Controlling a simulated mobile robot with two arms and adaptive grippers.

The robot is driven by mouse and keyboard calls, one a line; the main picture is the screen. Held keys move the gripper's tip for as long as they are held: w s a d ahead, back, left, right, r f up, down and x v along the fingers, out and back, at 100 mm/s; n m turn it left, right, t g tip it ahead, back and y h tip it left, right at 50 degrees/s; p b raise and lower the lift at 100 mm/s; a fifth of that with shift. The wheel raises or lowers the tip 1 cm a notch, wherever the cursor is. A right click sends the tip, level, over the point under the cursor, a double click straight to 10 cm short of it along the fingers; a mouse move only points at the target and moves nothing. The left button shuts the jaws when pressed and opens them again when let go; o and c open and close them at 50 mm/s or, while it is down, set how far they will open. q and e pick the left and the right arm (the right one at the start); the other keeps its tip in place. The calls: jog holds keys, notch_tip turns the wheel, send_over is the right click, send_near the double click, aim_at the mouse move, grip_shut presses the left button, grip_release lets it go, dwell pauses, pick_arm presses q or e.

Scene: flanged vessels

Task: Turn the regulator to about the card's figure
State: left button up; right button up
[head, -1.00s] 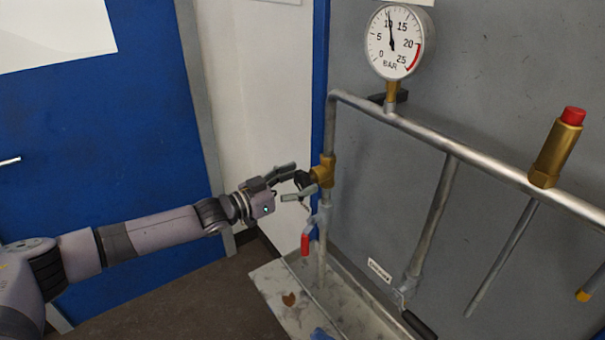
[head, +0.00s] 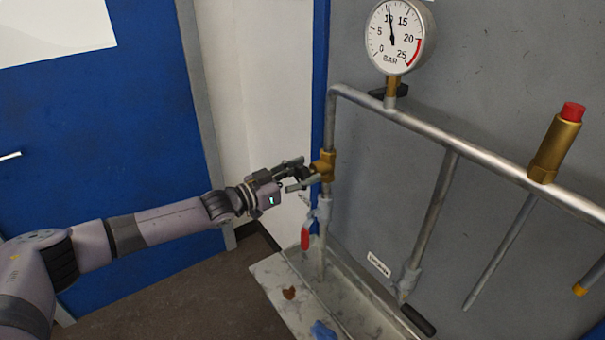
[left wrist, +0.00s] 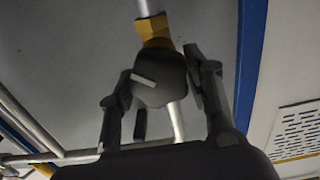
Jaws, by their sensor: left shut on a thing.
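The regulator is a brass body (head: 327,164) on the left vertical pipe, with a dark round knob that shows in the left wrist view (left wrist: 160,80). A light bar mark crosses the knob's face. My left gripper (head: 307,177) is shut on the knob, with one finger on each side; it also shows in the left wrist view (left wrist: 166,92). The round pressure gauge (head: 395,38) stands above the pipe; its needle points near 10 bar, and a red band lies near 20 to 25. No readable card figure shows. My right gripper is not in view.
A red-handled valve (head: 306,238) hangs just below my left gripper. A brass fitting with a red cap (head: 556,143) stands on the sloping pipe (head: 470,155) at right. A grey tray (head: 285,275) with a blue cloth-like item lies below. The blue door (head: 100,130) is at left.

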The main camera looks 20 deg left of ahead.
pick_arm(q)
jog(key=shift+c, duration=1.3)
jog(key=shift+f+m+b, duration=0.1)
jog(key=shift+m+b, duration=0.2)
jog(key=shift+m, duration=0.4)
jog(key=shift+s+d+m, duration=0.1)
jog(key=shift+m, duration=1.1)
jog(key=o, duration=1.1)
jog(key=v, duration=1.2)
